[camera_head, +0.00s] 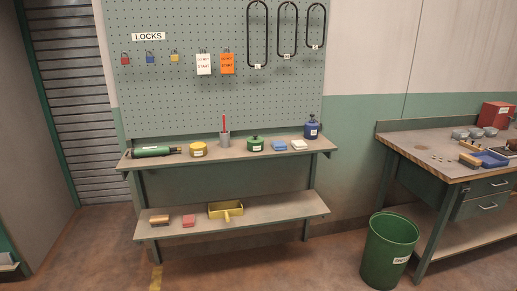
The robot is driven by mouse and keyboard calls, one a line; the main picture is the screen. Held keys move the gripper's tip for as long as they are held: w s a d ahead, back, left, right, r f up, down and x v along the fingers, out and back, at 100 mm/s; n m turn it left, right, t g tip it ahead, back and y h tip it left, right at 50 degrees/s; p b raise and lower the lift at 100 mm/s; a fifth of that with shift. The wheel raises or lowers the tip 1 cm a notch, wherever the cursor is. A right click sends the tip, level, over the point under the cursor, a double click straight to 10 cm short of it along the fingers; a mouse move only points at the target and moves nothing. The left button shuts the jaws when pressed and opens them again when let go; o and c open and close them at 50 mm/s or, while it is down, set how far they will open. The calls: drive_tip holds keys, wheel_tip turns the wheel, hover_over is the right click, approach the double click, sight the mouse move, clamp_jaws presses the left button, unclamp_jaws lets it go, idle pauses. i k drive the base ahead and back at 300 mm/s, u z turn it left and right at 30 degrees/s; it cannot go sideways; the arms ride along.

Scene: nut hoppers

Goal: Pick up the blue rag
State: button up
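A small blue folded item (279,146), which looks like the blue rag, lies flat on the upper shelf of the bench (232,154) under the pegboard. It has a pale label on it. A green lidded pot (255,144) stands close on its left, and a white folded item (299,145) lies close on its right. Nothing covers the blue item. My gripper is not in view.
A blue bottle (312,127) stands right of the white item. A cup with a red stick (224,138) and a yellow tin (198,149) stand further left. A green bin (388,252) stands on the floor before the right workbench (433,160). Floor before the shelves is clear.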

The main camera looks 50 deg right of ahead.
sight(277, 145)
drive_tip(key=u, duration=0.55)
drive_tip(key=k, duration=1)
drive_tip(key=z, duration=0.8)
drive_tip(key=i, duration=1.05)
drive_tip(key=u, duration=0.1)
